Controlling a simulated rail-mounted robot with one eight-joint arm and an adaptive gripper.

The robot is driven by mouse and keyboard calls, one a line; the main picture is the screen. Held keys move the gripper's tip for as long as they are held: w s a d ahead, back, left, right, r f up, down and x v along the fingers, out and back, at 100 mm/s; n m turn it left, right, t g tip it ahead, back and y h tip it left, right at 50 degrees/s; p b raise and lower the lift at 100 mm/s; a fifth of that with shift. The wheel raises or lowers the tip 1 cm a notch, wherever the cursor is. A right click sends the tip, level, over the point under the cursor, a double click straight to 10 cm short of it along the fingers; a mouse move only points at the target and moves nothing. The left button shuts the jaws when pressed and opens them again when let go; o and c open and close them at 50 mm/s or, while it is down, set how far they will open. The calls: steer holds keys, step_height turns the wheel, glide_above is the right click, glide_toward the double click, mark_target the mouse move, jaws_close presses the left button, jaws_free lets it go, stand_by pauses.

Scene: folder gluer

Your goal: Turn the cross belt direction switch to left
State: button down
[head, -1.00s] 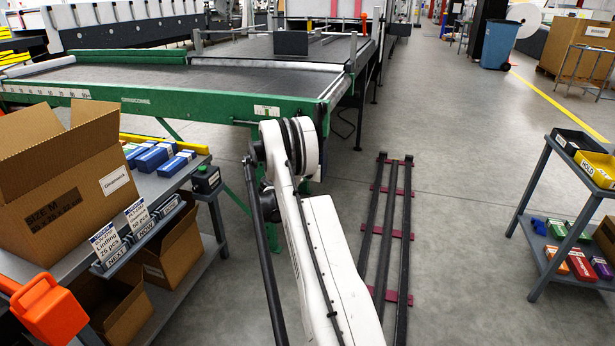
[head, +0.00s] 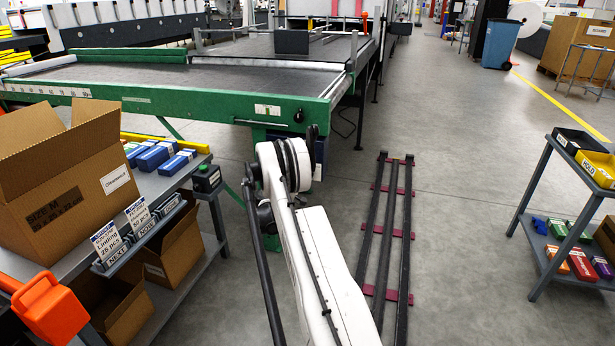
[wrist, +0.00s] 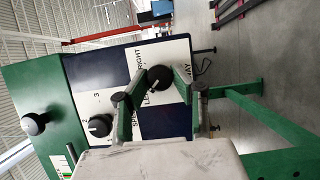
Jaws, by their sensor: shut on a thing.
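In the wrist view, the cross belt direction switch, a round black knob (wrist: 157,94), sits on a blue and white panel (wrist: 83,68). Lettering around it reads "LEFT", "RIGHT" and what looks like "AWAY"; the view is turned sideways. My gripper (wrist: 158,77) has its two fingers on either side of this knob, shut on it. The knob's pointer is too dark to read. In the head view my gripper is hidden behind my own arm, at the green conveyor end.
A second black knob (wrist: 100,125) with numbers is beside the switch. A larger black knob (wrist: 36,122) stands out from the green frame (wrist: 28,85). In the head view a cart with cardboard boxes (head: 68,185) is at left, and dark floor rails (head: 369,235) lie at right.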

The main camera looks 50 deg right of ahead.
stand_by(0.5)
steer(key=c, duration=1.4)
jaws_free()
steer(key=shift+c, duration=0.2)
steer(key=a, duration=1.2)
steer(key=shift+w, duration=0.45)
